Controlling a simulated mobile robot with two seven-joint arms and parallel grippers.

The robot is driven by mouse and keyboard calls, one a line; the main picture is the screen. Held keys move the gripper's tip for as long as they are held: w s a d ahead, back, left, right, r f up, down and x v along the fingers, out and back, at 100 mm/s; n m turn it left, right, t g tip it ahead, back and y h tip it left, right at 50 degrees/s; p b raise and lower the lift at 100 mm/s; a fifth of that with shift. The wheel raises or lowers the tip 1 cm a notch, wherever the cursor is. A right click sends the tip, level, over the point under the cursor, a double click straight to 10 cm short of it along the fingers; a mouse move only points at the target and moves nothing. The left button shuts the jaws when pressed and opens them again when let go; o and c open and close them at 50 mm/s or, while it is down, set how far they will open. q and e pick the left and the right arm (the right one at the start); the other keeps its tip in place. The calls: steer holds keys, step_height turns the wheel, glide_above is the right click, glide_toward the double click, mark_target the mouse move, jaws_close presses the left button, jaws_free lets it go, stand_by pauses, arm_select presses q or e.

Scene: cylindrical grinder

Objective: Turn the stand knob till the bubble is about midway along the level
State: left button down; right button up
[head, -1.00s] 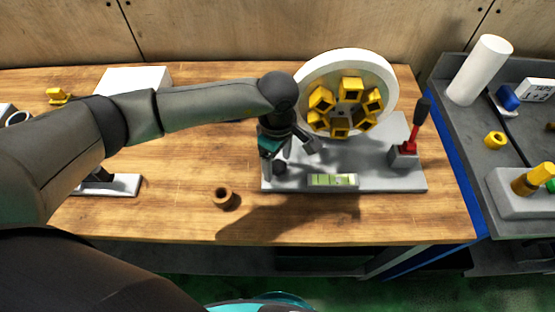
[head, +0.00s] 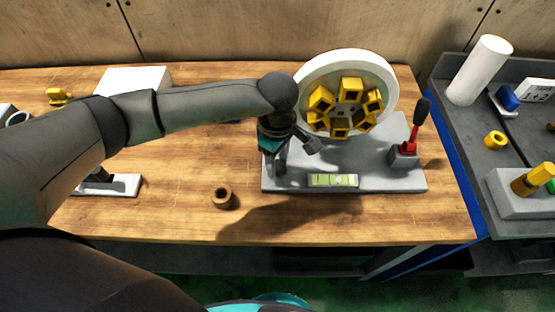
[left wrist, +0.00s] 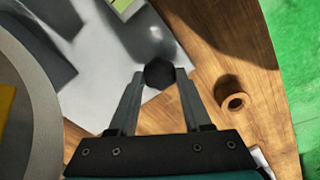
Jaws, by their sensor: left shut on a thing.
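The grey stand (head: 375,178) carries a white wheel (head: 386,75) with yellow blocks around its face. The level (head: 333,180) is a bright green vial at the stand's front edge; its bubble is too small to place surely. The dark round stand knob (left wrist: 159,74) sits near the stand's front left corner, between my left fingertips in the left wrist view. My left gripper (head: 278,168) points down there and is shut on it, hiding most of it in the head view. My right gripper is not in view.
A red lever with a black handle (head: 422,110) stands at the stand's right end. A brown ring (head: 222,197) lies on the wooden table left of the stand. A grey side bench (head: 460,125) holds a white cylinder (head: 480,70) and yellow parts.

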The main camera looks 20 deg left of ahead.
mark_target(277, 166)
arm_select(q)
steer(key=n, duration=0.4)
steer(key=shift+n, duration=0.4)
steer(key=shift+c, duration=1.7)
jaws_free()
steer(key=shift+r, duration=0.1)
step_height(277, 166, up, 15)
